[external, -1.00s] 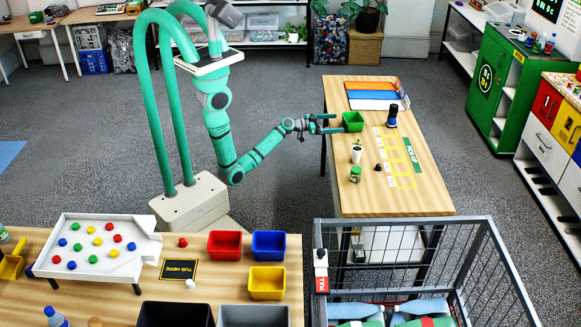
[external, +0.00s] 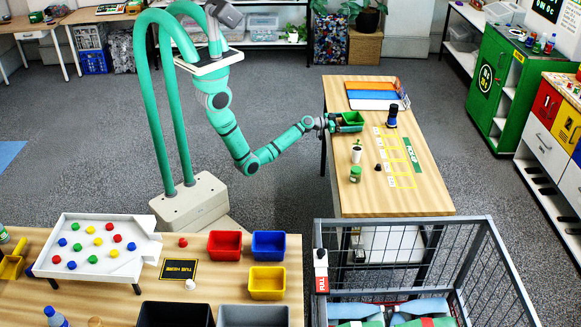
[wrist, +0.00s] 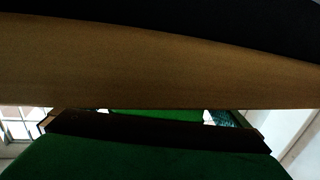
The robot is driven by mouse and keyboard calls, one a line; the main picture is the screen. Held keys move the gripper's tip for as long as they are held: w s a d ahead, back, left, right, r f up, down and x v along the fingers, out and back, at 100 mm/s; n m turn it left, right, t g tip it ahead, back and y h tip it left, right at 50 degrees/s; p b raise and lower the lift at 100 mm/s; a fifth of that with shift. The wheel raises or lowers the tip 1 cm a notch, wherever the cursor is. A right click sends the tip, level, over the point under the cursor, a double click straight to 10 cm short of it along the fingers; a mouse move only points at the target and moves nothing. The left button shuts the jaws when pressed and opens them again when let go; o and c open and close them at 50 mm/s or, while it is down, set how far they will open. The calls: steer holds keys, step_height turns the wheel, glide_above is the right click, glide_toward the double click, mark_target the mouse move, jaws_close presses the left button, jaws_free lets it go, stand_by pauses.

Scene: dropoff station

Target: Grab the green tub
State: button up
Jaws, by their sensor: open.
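The green tub (external: 353,117) stands on the wooden table at its left edge. My gripper (external: 348,124) is at the tub, with its fingers reaching along the tub's near side. The jaws are open. In the wrist view a green surface (wrist: 150,162) fills the bottom, with a dark bar above it; I cannot tell there how the fingers sit against the tub.
On the pickup table (external: 350,190) a dark blue cup (external: 392,117), a small potted plant (external: 357,154) and a green-lidded jar (external: 355,174) stand near the tub. A wire cart (external: 400,265) stands in front. Red (external: 225,243), blue (external: 269,244) and yellow tubs (external: 267,281) sit on the near table.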

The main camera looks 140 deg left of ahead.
steer(key=shift+a, duration=0.15)
steer(key=c, duration=0.9)
steer(key=shift+w+r, duration=0.1)
